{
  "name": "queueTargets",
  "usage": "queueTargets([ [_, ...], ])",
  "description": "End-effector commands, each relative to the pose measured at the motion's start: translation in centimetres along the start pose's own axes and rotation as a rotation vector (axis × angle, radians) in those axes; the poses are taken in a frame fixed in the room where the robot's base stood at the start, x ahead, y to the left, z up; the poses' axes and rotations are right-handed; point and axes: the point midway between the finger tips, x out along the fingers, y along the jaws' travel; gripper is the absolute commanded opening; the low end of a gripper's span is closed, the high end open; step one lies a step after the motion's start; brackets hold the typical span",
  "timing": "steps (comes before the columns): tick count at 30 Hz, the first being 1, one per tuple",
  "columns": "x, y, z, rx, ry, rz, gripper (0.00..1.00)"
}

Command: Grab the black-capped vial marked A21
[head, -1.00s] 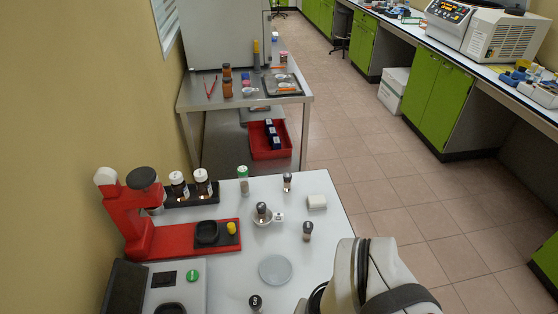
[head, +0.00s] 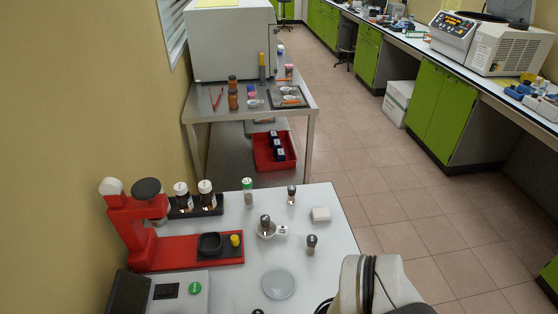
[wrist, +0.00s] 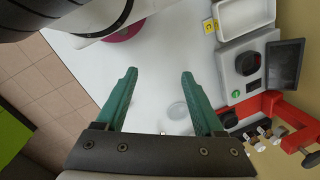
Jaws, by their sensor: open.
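Several small dark-capped vials stand on the white table in the head view. One vial (head: 291,194) is at the back, one (head: 311,244) is at the right, and one (head: 266,226) is in a small white cup (head: 281,230). Another dark cap (head: 257,311) is cut off at the bottom edge. No label can be read, so I cannot tell which is A21. My gripper (wrist: 158,75) shows in the wrist view with its green fingers wide apart and nothing between the tips. In the head view only my pale arm shows, at the bottom right.
A green-capped vial (head: 248,191), a rack with two brown bottles (head: 206,194), a red stand (head: 190,251) and a white block (head: 320,214) surround the vials. A clear round dish (head: 279,283) lies nearer. A grey device (wrist: 243,70) also shows in the wrist view.

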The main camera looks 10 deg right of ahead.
Motion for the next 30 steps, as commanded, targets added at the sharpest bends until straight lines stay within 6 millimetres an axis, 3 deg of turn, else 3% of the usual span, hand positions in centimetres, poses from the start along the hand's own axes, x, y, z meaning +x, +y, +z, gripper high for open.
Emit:
queueTargets([
  [3, 0.1, -0.4, -0.6, -0.009, 0.011, -0.007, 0.7],
  [5, 0.5, -1.6, -2.8, -0.038, 0.05, -0.028, 0.7],
  [8, 2.1, -5.9, -9.8, -0.102, 0.201, -0.102, 0.7],
  [12, 5.4, -11.9, -22.0, -0.134, 0.524, -0.185, 0.7],
  [15, 8.0, -13.9, -29.2, -0.136, 0.777, -0.17, 0.7],
  [18, 10.1, -14.1, -33.8, -0.156, 0.997, -0.105, 0.7],
  [21, 11.4, -13.6, -35.9, -0.194, 1.151, -0.033, 0.7],
  [24, 11.9, -13.4, -36.7, -0.224, 1.232, 0.01, 0.7],
  [26, 12.1, -13.4, -37.2, -0.23, 1.251, 0.021, 0.7],
  [30, 13.2, -13.7, -40.6, -0.23, 1.258, 0.023, 0.7],
])
